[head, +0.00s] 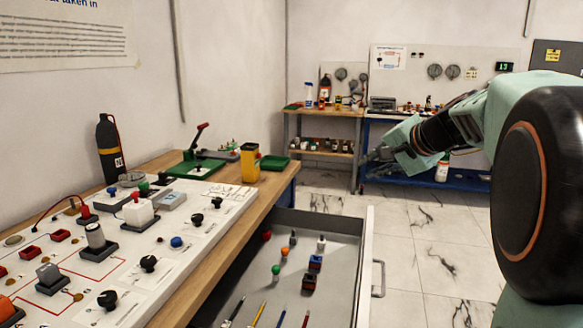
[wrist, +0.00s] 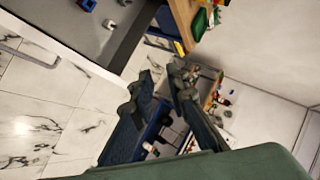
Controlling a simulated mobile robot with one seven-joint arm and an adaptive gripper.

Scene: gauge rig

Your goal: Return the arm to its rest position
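My green arm (head: 505,100) reaches in from the right of the head view, raised over the tiled floor. My gripper (head: 374,165) points left, to the right of the workbench and in front of the far shelves. In the wrist view my gripper (wrist: 161,76) shows two dark fingers spread apart with nothing between them. It touches nothing that I can see.
The workbench with a white panel (head: 145,245) of knobs and switches stands at left. Its grey drawer (head: 335,265) is pulled open and holds small parts. A wooden shelf (head: 325,113) and blue bench (head: 430,182) stand behind. The tiled floor (head: 430,245) is clear.

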